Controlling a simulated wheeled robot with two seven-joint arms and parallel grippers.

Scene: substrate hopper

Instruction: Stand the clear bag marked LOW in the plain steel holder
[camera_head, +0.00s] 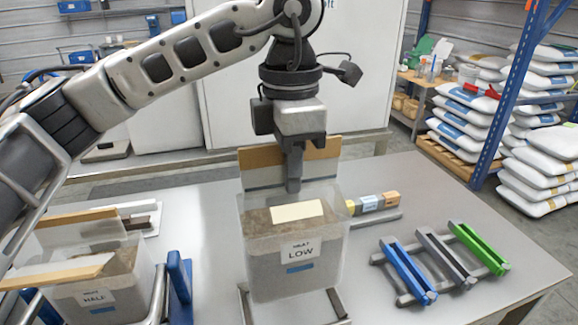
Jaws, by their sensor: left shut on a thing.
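The clear bag marked LOW (295,270) hangs upright below my left gripper (293,188) at the middle of the table. The plain steel holder (338,305) shows as grey bars at both sides of and below the bag. The bag hides most of it, and I cannot tell whether the bag touches it. My right gripper is not in view.
Another clear bag (125,285), seemingly marked HALF, stands at left beside a blue holder (180,285). Blue (408,270), grey (445,258) and green (480,248) bars lie on a rack at right. The steel table (400,180) is clear at back right.

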